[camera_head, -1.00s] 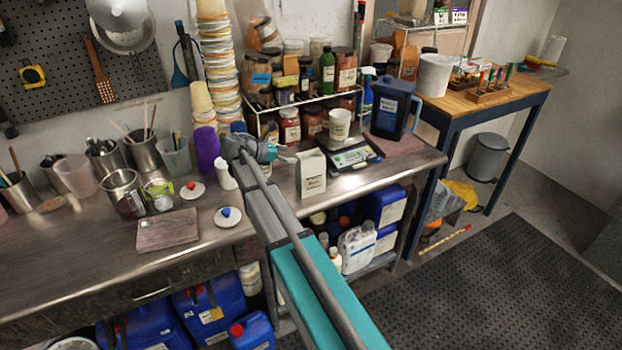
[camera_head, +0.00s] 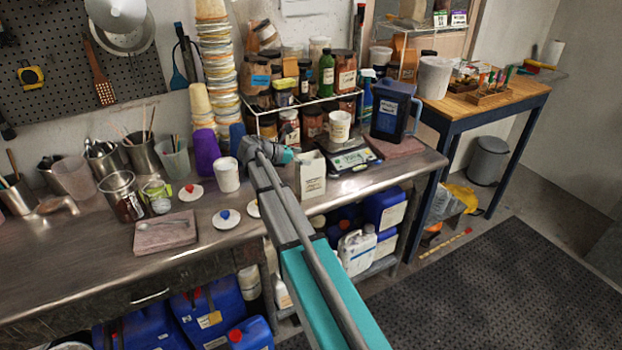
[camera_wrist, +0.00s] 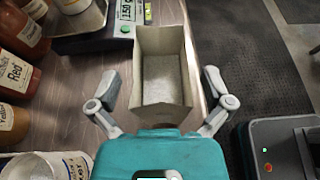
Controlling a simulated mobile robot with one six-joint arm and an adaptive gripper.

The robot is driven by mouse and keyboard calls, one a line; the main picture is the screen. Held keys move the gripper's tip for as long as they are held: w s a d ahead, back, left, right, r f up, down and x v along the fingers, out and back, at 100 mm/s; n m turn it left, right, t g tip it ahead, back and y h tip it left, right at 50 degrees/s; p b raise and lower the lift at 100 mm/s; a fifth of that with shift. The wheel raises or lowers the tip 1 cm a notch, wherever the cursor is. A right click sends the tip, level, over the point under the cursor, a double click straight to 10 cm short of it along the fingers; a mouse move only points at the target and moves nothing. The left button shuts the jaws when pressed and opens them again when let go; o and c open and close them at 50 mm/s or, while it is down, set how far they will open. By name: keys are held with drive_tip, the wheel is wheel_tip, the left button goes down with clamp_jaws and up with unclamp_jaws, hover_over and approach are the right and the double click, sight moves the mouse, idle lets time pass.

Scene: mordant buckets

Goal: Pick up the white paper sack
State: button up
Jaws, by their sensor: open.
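The white paper sack (camera_head: 311,175) stands upright near the front edge of the steel bench, just right of my gripper (camera_head: 290,157). In the wrist view the sack (camera_wrist: 161,68) is seen from above, its top open and its inside pale and grainy. My gripper (camera_wrist: 161,92) is open there, one finger on each side of the sack's near end. In the head view my wrist hides part of the gripper.
A digital scale (camera_head: 351,160) with a white cup (camera_head: 340,126) is close behind the sack. A blue canister (camera_head: 391,107) is at right. Jars and a shelf stand behind. The bench's front edge is close.

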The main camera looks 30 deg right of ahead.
drive_tip(key=shift+b+x, duration=0.35)
drive_tip(key=shift+x, duration=0.95)
drive_tip(key=c, duration=1.1)
drive_tip(key=shift+o, duration=0.2)
drive_tip(key=shift+r, duration=0.2)
drive_tip(key=s+r+p, duration=1.2)
drive_tip(key=s+p, duration=0.1)
drive_tip(key=s, duration=0.1)
drive_tip(key=shift+d+r, duration=0.15)
drive_tip(key=shift+r, duration=0.2)
